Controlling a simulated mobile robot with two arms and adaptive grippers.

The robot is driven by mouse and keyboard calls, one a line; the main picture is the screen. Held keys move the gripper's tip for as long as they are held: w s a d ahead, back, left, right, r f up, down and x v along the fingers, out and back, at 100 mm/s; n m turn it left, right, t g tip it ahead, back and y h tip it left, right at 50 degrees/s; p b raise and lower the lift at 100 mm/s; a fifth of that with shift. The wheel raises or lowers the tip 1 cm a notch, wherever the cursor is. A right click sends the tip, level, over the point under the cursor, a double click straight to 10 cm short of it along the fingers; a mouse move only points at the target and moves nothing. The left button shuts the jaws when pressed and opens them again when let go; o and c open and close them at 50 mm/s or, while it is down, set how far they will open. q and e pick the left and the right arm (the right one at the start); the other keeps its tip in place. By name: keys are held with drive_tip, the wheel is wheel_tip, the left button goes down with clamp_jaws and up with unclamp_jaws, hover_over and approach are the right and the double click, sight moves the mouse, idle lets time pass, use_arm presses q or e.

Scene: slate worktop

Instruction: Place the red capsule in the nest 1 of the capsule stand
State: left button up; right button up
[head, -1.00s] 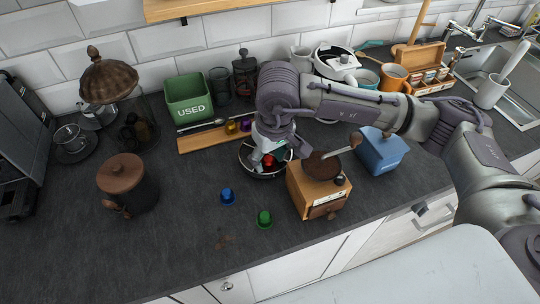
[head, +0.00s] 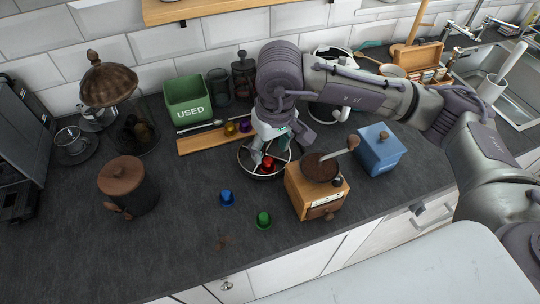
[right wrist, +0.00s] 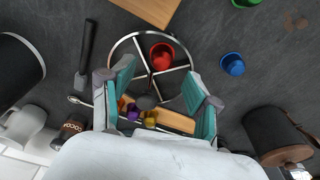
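The red capsule (head: 268,165) lies in a round, wire-rimmed divided holder (head: 245,168). In the right wrist view the red capsule (right wrist: 162,56) sits in the upper compartment of the ring (right wrist: 117,45). The capsule stand (head: 197,143) is a wooden board behind and left of the holder. It carries a yellow capsule (head: 230,129) and a purple capsule (head: 245,125); its nest numbers cannot be read. My right gripper (head: 270,157) is over the holder, fingers apart. The right wrist view shows the gripper (right wrist: 157,78) open, with nothing held between its pads. My left gripper is not in view.
A wooden grinder (head: 310,200) stands close at the holder's right, with a blue one (head: 380,150) beyond. A blue capsule (head: 227,198) and a green capsule (head: 264,220) stand in front. A green bin (head: 187,98) is behind the stand. The left front worktop is largely clear.

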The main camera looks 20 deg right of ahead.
sight(272, 171)
wheel_tip(272, 171, up, 9)
drive_tip(key=s+b, duration=0.1)
drive_tip(key=shift+f, duration=0.2)
